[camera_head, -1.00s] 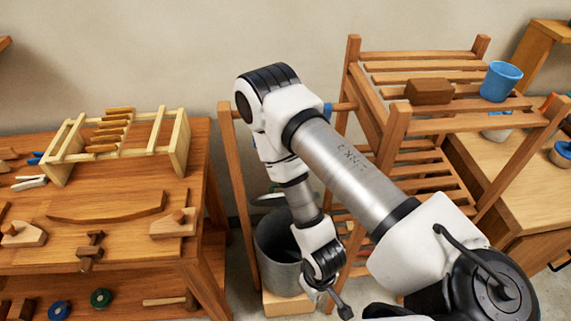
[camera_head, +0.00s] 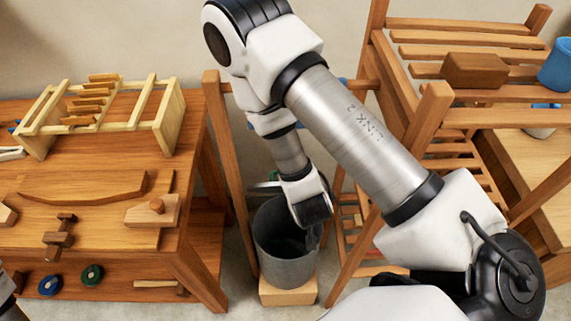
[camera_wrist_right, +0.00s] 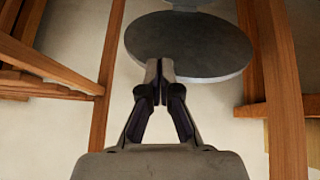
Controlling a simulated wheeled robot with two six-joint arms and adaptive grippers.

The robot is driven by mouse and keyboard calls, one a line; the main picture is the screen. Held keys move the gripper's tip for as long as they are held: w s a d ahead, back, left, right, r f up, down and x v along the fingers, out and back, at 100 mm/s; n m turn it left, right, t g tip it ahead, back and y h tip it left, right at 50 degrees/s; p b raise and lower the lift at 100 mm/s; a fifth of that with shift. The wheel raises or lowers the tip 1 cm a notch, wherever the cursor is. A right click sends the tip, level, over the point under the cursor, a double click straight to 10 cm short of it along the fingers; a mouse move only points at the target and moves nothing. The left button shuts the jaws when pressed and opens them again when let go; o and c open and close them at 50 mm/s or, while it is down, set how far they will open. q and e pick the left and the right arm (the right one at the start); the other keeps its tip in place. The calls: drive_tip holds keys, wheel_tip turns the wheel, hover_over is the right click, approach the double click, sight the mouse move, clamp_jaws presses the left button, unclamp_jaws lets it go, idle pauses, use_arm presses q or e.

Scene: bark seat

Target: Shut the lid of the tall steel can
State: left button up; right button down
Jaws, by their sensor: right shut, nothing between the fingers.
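The tall steel can (camera_head: 283,268) stands on a low wooden block in the head view, its dark mouth open. Its lid (camera_head: 264,187) is raised at the back of the can, mostly hidden by my right arm. In the right wrist view the lid (camera_wrist_right: 190,45) is a grey disc ahead. My right gripper (camera_wrist_right: 159,68) is shut and empty, its fingertips overlapping the lid's lower edge in the picture; I cannot tell whether they touch it. In the head view the right gripper (camera_head: 312,238) is mostly hidden by my wrist, over the can's right side. My left gripper is out of view.
A wooden workbench (camera_head: 90,222) with a rack and tools stands at left. A slatted wooden shelf (camera_head: 455,120) with a brown block (camera_head: 475,70) and a blue cup (camera_head: 557,65) stands at right. The can sits in the narrow gap between wooden posts.

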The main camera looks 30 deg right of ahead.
drive_tip(key=w+r+t+b, duration=0.1)
drive_tip(key=w+b, duration=0.1)
drive_tip(key=w, duration=0.1)
drive_tip(key=w+r+t+h+b, duration=0.1)
drive_tip(key=w+t+b, duration=0.1)
drive_tip(key=b, duration=0.1)
drive_tip(key=w+r+t+b, duration=0.1)
drive_tip(key=w+r+b, duration=0.1)
drive_tip(key=w, duration=0.1)
drive_tip(key=shift+w+a+m+h+b, duration=0.3)
drive_tip(key=shift+w+h, duration=0.05)
drive_tip(key=shift+h, duration=0.05)
drive_tip(key=shift+w+d, duration=0.2)
drive_tip(key=shift+w, duration=0.05)
drive_tip(key=w+d+f, duration=0.1)
drive_tip(key=f, duration=0.1)
drive_tip(key=w+d+f+p, duration=0.1)
drive_tip(key=w+f, duration=0.1)
drive_tip(key=w+d+f, duration=0.1)
drive_tip(key=f, duration=0.2)
drive_tip(key=shift+w+p, duration=0.2)
drive_tip(key=shift+p, duration=0.15)
drive_tip(key=shift+s+a+f, duration=0.25)
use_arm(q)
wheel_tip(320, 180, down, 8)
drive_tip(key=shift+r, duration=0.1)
use_arm(e)
drive_tip(key=shift+d, duration=0.1)
drive_tip(key=shift+f, duration=0.1)
